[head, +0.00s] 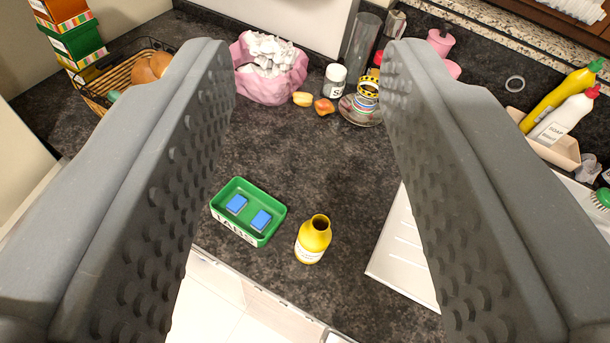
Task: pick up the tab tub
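The tab tub (270,194) is a small green open box with "TABS" lettering on its front. It sits upright on the dark speckled counter near the front edge, left of the picture's middle. Two blue tabs (261,221) lie inside it. My gripper (305,75) is wide open and empty, its two grey studded fingers framing the view. The tub shows between the fingers, close beside the left one in the picture, and nothing holds it.
A yellow bottle (313,240) stands just right of the tub. A white drainboard (405,250) lies further right. A pink bag (272,84), a salt jar (334,82) and a plate (360,111) are at the back. The middle counter is clear.

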